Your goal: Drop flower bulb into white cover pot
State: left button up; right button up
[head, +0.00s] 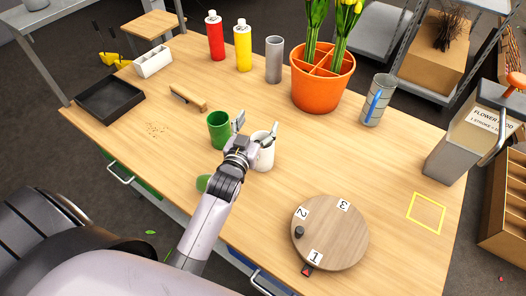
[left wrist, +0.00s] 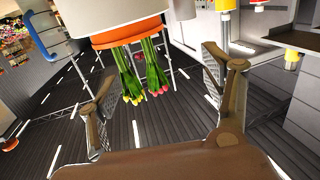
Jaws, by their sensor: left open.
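The white cover pot (head: 265,157) stands upright on the wooden table, partly hidden by my left gripper (head: 257,127). My left gripper is open, with its fingers spread over the near side of the pot; I cannot tell whether they touch it. In the left wrist view, which is upside down, the open fingers (left wrist: 165,85) are empty, and a white pot-like body (left wrist: 120,14) fills the top middle. I cannot make out a flower bulb for certain; a small dark lump (head: 299,232) sits on the round turntable (head: 338,240). The pot's inside is mostly hidden.
A green pot (head: 217,134) stands just left of the white pot. A brush (head: 188,97) and black tray (head: 110,99) lie left. Table space right of the white pot is clear.

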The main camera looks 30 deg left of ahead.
pick_arm(q)
jog(key=s+d, duration=0.1)
jog(key=s, duration=1.1)
jog(key=shift+d+r, duration=0.25)
jog(key=shift+r, duration=0.05)
pick_arm(e)
jog(key=shift+d, duration=0.2)
